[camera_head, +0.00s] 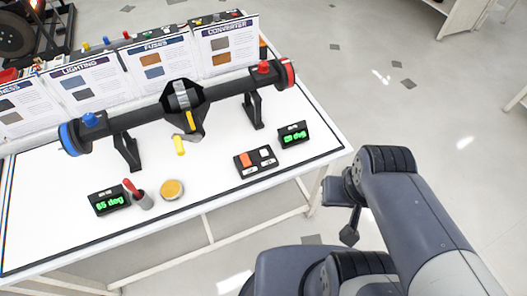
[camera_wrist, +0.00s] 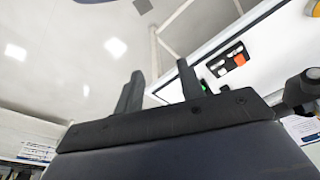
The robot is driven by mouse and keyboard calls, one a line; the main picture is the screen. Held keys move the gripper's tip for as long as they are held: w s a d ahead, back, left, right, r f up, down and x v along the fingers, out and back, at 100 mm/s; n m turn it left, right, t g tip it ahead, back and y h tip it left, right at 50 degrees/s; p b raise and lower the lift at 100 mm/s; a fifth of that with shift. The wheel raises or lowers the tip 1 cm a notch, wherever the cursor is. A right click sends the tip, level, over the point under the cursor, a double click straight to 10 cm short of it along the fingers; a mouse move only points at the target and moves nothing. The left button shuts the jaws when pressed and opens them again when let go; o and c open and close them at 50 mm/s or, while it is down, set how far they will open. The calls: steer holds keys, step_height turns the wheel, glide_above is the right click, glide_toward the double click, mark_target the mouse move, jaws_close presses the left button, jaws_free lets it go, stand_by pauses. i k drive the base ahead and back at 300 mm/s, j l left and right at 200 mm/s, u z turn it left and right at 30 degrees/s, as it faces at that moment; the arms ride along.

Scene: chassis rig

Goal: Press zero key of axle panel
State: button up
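The axle panel (camera_head: 256,162) is a small black box on the white table, near its right front edge. It carries an orange-red key (camera_head: 246,159) and a white key (camera_head: 265,152), with small white labels along its front that are too small to read. I cannot tell which key is zero. In the wrist view the panel (camera_wrist: 231,60) shows at the upper right, beyond the fingers. My gripper (camera_wrist: 160,84) has its two dark fingers apart with nothing between them. It is off the table's edge, away from the panel. In the head view my arm mostly hides it.
A black axle (camera_head: 140,116) on stands spans the table (camera_head: 75,243). Printed cards line the back.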

mark_target(264, 153)
steer(key=j+z, duration=0.15)
steer(key=j, duration=0.7)
steer(key=j+z, duration=0.1)
steer(key=j, duration=0.8)
steer(key=k, duration=0.05)
